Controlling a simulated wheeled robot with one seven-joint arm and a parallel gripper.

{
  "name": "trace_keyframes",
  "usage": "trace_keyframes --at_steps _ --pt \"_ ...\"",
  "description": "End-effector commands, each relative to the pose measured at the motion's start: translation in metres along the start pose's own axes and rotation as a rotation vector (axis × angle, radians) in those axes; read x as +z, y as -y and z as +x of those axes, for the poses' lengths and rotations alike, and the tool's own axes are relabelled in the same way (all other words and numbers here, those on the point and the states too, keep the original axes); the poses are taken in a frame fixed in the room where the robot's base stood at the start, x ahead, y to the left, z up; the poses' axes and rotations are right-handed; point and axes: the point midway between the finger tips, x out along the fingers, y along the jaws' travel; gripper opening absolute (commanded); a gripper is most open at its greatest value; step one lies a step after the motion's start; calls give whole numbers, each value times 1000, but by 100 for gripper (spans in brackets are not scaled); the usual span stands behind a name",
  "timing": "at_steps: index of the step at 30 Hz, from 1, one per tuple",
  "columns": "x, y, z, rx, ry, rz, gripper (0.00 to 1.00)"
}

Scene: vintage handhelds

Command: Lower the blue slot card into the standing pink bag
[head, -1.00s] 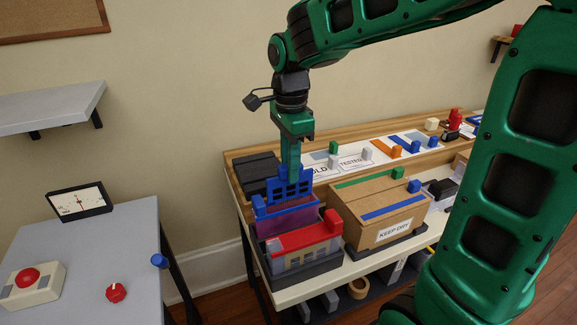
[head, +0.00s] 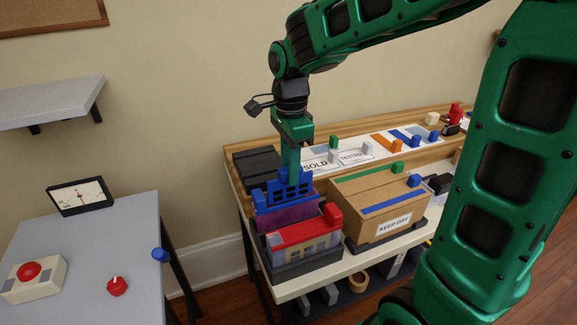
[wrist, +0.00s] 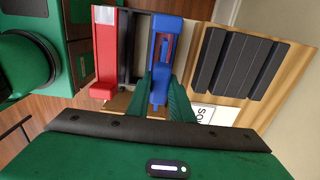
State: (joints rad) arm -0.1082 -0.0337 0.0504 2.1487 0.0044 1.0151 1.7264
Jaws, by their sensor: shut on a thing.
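The blue slot card (head: 291,186) is upright in my gripper (head: 290,167), which is shut on its top. The pink bag (head: 286,217) looks purple, with a blue top strip (head: 262,207), and stands upright just below the card. The card's lower part overlaps the bag's top in the head view; how deep it sits inside is hidden. In the wrist view my gripper (wrist: 161,88) is shut on a blue part (wrist: 160,72), over the blue strip (wrist: 167,24).
A clear bag with a red top (head: 300,233) stands in a dark holder in front. A cardboard box (head: 375,208) marked KEEP DRY is close on the right. A black slotted block (head: 257,166) lies behind. A grey table (head: 90,250) stands at left.

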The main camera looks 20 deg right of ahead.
Motion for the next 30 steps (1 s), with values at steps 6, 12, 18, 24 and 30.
trace_keyframes --at_steps 6,12,18,24,30 --pt "0 0 6 0 0 0 6" --pt "0 0 11 0 0 0 6" --pt "0 0 16 -1 0 0 6" --pt "0 0 21 0 0 0 6" --pt "0 0 26 0 0 0 6"
